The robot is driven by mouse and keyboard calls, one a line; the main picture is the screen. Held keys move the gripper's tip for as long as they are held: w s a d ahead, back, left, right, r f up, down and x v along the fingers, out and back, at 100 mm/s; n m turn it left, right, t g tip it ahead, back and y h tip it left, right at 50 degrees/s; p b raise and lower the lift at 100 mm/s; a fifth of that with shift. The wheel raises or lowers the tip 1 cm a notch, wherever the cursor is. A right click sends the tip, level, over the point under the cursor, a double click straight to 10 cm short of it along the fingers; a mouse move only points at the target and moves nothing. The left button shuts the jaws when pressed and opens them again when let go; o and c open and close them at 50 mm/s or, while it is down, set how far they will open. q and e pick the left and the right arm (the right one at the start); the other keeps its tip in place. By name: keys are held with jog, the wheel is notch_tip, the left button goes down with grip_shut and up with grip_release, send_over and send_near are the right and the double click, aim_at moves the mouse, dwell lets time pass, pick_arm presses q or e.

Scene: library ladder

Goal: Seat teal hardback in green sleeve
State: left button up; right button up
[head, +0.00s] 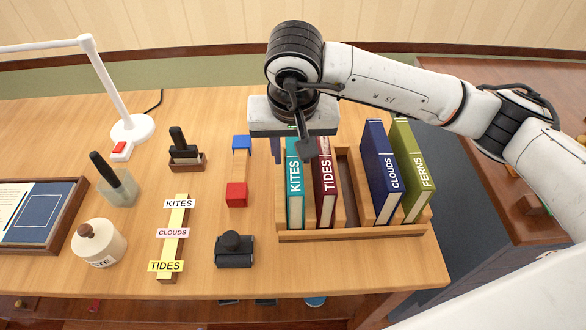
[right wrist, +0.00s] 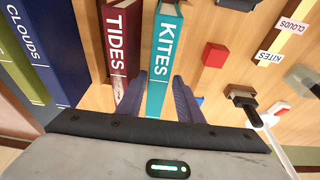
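The teal hardback (head: 294,185), marked KITES, stands upright in the left end of the wooden book rack (head: 350,233), beside the maroon TIDES book (head: 325,190). My right gripper (head: 291,150) is at the top of the teal book, pointing down. In the right wrist view its dark fingers (right wrist: 160,98) lie on either side of the teal book (right wrist: 163,55). The fingers look wider apart than the book, so the gripper seems open around it; contact is hard to make out. I cannot make out a green sleeve. My left gripper is out of view.
The blue CLOUDS book (head: 382,175) and olive FERNS book (head: 412,170) stand at the rack's right, with an empty slot left of CLOUDS. A label strip (head: 173,240), red block (head: 236,194), black device (head: 234,251) and jar (head: 98,243) stand left of the rack.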

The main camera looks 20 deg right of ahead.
jog(key=x, duration=0.2)
jog(key=p+x, duration=0.1)
jog(key=x, duration=0.1)
jog(key=shift+d+f, duration=0.15)
jog(key=shift+d, duration=0.1)
jog(key=shift+w+f, duration=0.15)
jog(key=shift+f, duration=0.2)
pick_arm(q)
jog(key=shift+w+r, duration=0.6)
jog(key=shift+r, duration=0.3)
pick_arm(e)
jog(key=shift+w+f, duration=0.1)
grip_shut()
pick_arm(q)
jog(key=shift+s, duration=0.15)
